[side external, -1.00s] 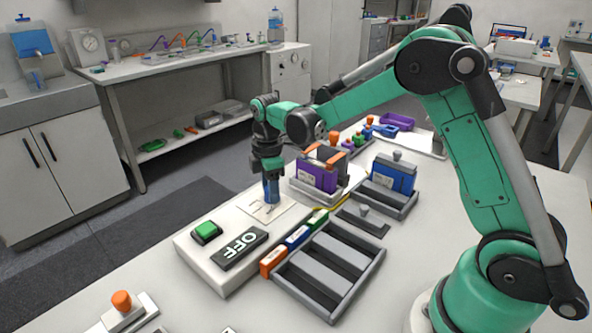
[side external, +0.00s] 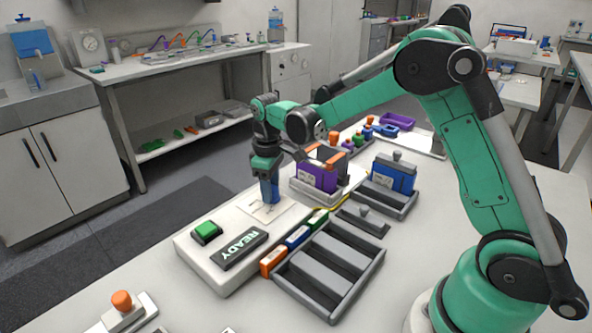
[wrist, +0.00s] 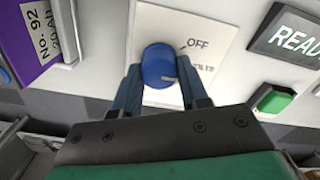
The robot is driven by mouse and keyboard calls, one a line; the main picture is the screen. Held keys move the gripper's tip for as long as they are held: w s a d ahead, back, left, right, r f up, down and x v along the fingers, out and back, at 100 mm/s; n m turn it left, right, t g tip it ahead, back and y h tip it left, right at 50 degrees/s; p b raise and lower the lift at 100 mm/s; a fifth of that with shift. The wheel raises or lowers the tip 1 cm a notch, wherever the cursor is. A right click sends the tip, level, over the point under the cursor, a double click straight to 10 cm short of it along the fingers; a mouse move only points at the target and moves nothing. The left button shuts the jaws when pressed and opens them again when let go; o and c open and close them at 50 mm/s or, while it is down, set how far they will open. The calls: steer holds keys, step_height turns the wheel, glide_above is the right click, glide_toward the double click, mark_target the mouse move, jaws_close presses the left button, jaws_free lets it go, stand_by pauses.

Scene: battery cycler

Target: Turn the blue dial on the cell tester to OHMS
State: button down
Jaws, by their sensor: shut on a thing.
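The blue dial (wrist: 158,62) is round with a pale pointer mark, on a light panel of the cell tester (side external: 205,268). My gripper (wrist: 160,80) is shut on the dial, one finger at each side, in the wrist view. In the side view my gripper (side external: 269,190) points straight down over the panel and covers the dial. The OFF label (wrist: 198,43) is clear. A label below it, seemingly VOLTS (wrist: 203,67), is partly hidden by the right finger. The pointer mark lies at the dial's lower right, towards that finger. I cannot see an OHMS label. The tester's display (side external: 240,248) reads READY.
A green button (side external: 206,232) sits beside the display. A grey slotted tray (side external: 335,270) and coloured cells (side external: 297,238) stand to the right. A purple cell (side external: 317,177) in a holder is close behind my gripper.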

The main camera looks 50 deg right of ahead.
steer(key=m, duration=0.3)
steer(key=shift+m, duration=2.3)
steer(key=shift+d, duration=0.1)
steer(key=shift+c, duration=2.3)
jaws_free()
steer(key=shift+r, duration=2.85)
